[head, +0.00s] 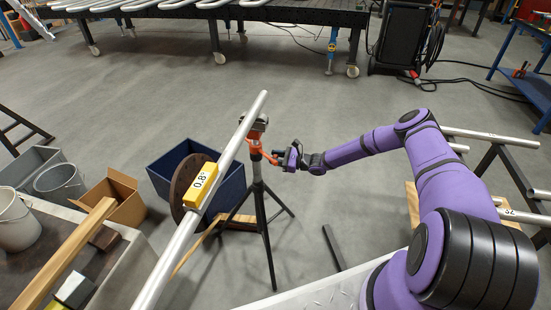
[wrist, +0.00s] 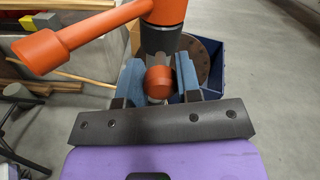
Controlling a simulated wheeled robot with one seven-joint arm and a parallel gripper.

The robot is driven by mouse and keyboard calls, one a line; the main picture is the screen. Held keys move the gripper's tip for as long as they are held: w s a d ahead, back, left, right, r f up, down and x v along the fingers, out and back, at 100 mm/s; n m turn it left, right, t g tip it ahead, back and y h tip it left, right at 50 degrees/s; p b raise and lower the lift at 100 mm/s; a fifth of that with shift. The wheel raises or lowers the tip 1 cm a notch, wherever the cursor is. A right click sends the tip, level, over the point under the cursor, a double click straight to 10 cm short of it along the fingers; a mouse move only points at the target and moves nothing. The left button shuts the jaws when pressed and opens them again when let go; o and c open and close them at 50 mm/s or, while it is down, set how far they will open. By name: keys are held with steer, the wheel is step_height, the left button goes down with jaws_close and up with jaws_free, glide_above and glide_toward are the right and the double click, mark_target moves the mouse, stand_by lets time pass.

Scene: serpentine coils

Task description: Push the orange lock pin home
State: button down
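The orange lock pin (wrist: 160,82) shows as a round orange knob below the dark collar of a stand, in the wrist view. My gripper (wrist: 160,76) has its two blue-grey fingers on either side of the knob, with no clear gap seen, so it looks shut on it. How far the pin sits in its hole is hidden. An orange lever (wrist: 85,38) sticks out to the left above the fingers. In the head view my gripper (head: 284,158) is at the right side of the black tripod stand (head: 259,185), just below its orange head (head: 255,138).
A long silver pipe (head: 232,150) with a yellow level marked 0.8° (head: 201,186) rests across the stand top. A blue bin (head: 172,170) and brown disc stand behind it. The tripod legs spread over the floor. Cardboard box (head: 112,196) and buckets are at left; open floor lies beyond.

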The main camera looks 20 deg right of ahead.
steer(key=shift+x, duration=1.35)
steer(key=c, duration=0.8)
jaws_free()
steer(key=shift+w+a, duration=0.1)
steer(key=v, duration=1.1)
